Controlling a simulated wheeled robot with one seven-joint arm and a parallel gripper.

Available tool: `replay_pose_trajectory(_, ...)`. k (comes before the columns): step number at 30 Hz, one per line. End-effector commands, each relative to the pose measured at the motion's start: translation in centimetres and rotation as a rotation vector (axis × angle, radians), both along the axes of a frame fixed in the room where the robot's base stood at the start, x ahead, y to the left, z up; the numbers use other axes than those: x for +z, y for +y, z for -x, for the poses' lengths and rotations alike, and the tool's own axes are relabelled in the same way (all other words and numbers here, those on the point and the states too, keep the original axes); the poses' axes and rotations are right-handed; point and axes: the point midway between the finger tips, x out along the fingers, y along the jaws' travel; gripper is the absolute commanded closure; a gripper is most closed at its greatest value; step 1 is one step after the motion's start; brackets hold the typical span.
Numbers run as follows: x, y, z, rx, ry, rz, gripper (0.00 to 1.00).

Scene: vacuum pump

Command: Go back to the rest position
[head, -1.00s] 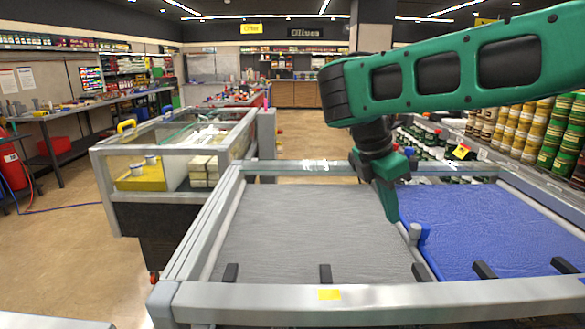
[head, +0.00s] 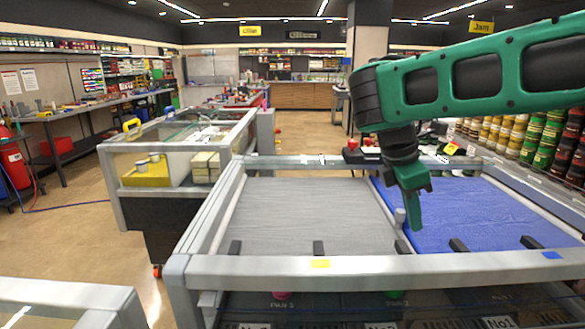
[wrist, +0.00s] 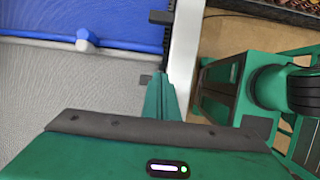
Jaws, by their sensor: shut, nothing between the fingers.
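My green gripper (head: 413,212) hangs pointing down in the head view, over the divider between a grey-lined bay and a blue-lined bay. Its fingers are together and nothing is between them. In the wrist view the closed fingers (wrist: 165,85) lie above the front rail of the bench, with the grey and blue surfaces to the left. My arm reaches in from the right of the head view.
The framed bench holds a grey sheet (head: 300,210) and a blue sheet (head: 480,218). A grey rod end (head: 400,216) stands at the divider beside the gripper. A glass-sided case (head: 175,165) stands to the left. Shelves of jars (head: 530,135) line the right. The floor (head: 70,235) at left is open.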

Motion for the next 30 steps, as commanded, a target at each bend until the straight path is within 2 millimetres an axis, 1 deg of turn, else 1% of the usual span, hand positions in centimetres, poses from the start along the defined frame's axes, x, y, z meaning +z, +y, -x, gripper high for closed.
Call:
replay_pose_trajectory(1,-0.1,-0.9,0.4,-0.042,-0.01,-0.003,1.0)
replay_pose_trajectory(5,-0.5,-3.4,1.6,-0.182,-0.048,-0.02,1.0)
replay_pose_trajectory(8,-0.9,-5.9,3.1,-0.326,-0.085,-0.035,1.0)
replay_pose_trajectory(11,-1.7,-8.8,5.3,-0.515,-0.13,-0.059,1.0)
replay_pose_trajectory(12,-2.1,-10.0,6.4,-0.603,-0.15,-0.071,1.0)
replay_pose_trajectory(14,-2.8,-11.6,8.1,-0.736,-0.18,-0.089,1.0)
replay_pose_trajectory(15,-3.3,-12.6,9.3,-0.825,-0.198,-0.102,1.0)
replay_pose_trajectory(17,-4.0,-13.8,11.2,-0.959,-0.225,-0.122,1.0)
replay_pose_trajectory(18,-4.6,-14.5,12.4,-1.049,-0.241,-0.135,1.0)
replay_pose_trajectory(20,-5.5,-15.3,14.4,-1.184,-0.262,-0.155,1.0)
replay_pose_trajectory(21,-6.1,-15.8,15.7,-1.275,-0.275,-0.17,1.0)
replay_pose_trajectory(23,-7.0,-16.3,17.6,-1.413,-0.293,-0.192,1.0)
replay_pose_trajectory(24,-7.7,-16.4,18.9,-1.505,-0.302,-0.206,1.0)
replay_pose_trajectory(27,-9.2,-16.4,21.7,-1.715,-0.319,-0.239,1.0)
replay_pose_trajectory(30,-10.5,-16.0,23.9,-1.89,-0.326,-0.268,1.0)
